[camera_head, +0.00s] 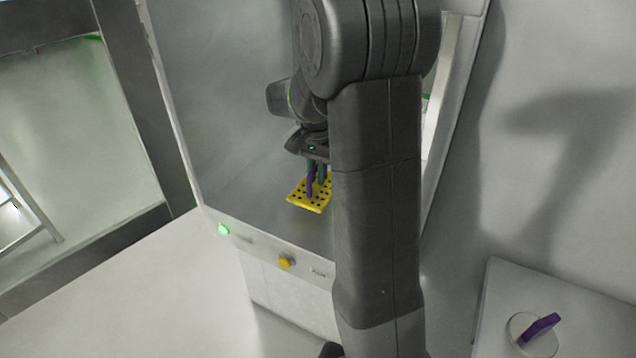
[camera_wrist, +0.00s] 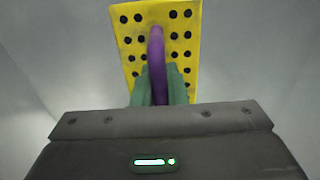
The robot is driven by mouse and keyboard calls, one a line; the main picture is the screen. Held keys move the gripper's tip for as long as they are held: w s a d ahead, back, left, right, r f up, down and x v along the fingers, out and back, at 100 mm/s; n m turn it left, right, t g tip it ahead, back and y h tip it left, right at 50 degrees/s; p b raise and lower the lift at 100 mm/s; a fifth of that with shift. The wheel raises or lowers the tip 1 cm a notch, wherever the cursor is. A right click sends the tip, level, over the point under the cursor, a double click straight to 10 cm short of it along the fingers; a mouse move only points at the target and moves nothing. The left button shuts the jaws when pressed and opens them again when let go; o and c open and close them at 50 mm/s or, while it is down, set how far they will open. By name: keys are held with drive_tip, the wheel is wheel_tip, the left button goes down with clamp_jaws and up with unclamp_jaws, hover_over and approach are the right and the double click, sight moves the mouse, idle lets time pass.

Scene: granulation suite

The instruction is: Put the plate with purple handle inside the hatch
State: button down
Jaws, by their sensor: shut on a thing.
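A yellow plate (camera_head: 297,197) with rows of black holes and an upright purple handle (camera_head: 310,186) is within the grey-walled opening of the hatch (camera_head: 225,90). My gripper (camera_head: 317,172) points down over the plate, partly behind my own arm. In the wrist view, the green fingers (camera_wrist: 161,85) are shut on the purple handle (camera_wrist: 156,48), with the yellow plate (camera_wrist: 187,52) below. The plate is near the front edge of the hatch floor. I cannot tell whether it touches the floor. My arm hides the plate's right side and part of the hatch.
A round whitish disc (camera_head: 520,322) with a purple handle (camera_head: 541,328) sits on a pale stand (camera_head: 510,280) at the lower right. The hatch front has a green light (camera_head: 223,229) and a yellow knob (camera_head: 287,262). The hatch floor left of the plate looks clear.

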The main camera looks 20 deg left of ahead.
sight(317, 187)
drive_tip(key=shift+f, duration=1.6)
drive_tip(key=shift+f, duration=0.1)
drive_tip(key=c, duration=1.5)
unclamp_jaws()
drive_tip(key=shift+o, duration=0.2)
wheel_tip(317, 187, up, 12)
drive_tip(key=shift+r, duration=0.1)
